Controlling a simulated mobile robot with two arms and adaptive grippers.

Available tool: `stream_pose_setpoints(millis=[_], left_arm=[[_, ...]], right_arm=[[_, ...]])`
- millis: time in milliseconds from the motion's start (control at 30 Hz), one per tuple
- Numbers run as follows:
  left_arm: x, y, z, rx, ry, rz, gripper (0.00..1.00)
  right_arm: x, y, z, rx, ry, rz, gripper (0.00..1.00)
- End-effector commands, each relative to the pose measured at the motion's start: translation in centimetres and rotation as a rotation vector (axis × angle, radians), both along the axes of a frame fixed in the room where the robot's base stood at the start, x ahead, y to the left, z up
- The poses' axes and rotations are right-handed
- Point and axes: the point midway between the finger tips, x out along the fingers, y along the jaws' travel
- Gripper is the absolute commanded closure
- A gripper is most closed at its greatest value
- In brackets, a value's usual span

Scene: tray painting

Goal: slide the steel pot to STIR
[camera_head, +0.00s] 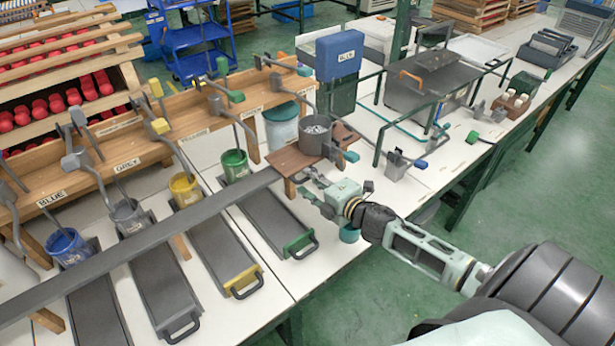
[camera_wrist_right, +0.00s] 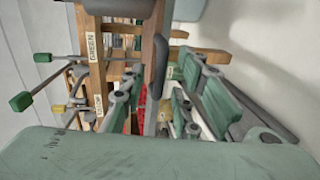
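The steel pot (camera_head: 315,136) is a grey cylinder holding pale grey contents. It stands upright on a brown wooden board (camera_head: 289,160) at the end of a long dark grey rail (camera_head: 150,245). My right gripper (camera_head: 308,184) is open and empty, just in front of the board's near edge and below the pot, apart from the pot. Its spread fingers also show in the right wrist view (camera_wrist_right: 150,103). No STIR label is readable. My left gripper is not in view.
Blue (camera_head: 68,247), grey (camera_head: 130,216), yellow (camera_head: 185,189) and green (camera_head: 235,165) paint pots stand behind the rail. Trays, including a green-handled one (camera_head: 270,222), lie in front. A blue box (camera_head: 340,55) and a metal frame (camera_head: 440,98) stand beyond the pot.

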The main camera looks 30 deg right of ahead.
Motion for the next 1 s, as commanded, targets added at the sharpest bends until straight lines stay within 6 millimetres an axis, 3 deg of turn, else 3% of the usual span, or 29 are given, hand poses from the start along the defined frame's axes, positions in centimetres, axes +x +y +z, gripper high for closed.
stream_pose_setpoints(millis=[200,533,867,1000], left_arm=[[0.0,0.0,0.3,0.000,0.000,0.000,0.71],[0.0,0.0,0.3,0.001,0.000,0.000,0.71],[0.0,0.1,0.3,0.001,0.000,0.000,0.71],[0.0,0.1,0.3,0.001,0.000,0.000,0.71]], right_arm=[[1.8,0.2,-0.4,0.001,0.000,0.000,0.71],[2.0,0.2,-0.5,0.002,0.001,0.000,0.71],[2.0,0.2,-0.5,0.002,0.001,0.000,1.00],[2.0,0.2,-0.6,0.002,0.002,-0.001,1.00]])
